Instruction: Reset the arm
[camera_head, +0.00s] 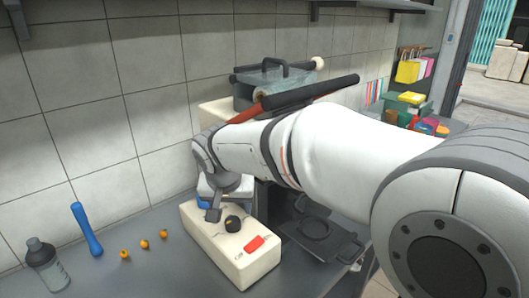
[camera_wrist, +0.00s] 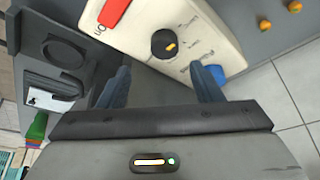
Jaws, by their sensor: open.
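My gripper (camera_wrist: 160,69) is open in the wrist view, with its two blue fingers apart and nothing between them. The cream control box (camera_wrist: 140,35) lies just beyond the fingertips, with a black knob (camera_wrist: 164,43) in line with the gap and a red switch (camera_wrist: 113,12) to the left. In the head view my gripper (camera_head: 208,206) is over the left end of the control box (camera_head: 240,268), near the knob (camera_head: 233,222). The red switch (camera_head: 254,243) is at the box's near end. I cannot tell whether a finger touches the box.
A grey bottle (camera_head: 46,268), a blue stick-like tool (camera_head: 86,230) and several small orange items (camera_head: 145,244) are on the counter at left. A dark machine with a tray (camera_head: 322,240) is right of the box. A black-handled appliance (camera_head: 270,82) stands behind my arm, near the tiled wall.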

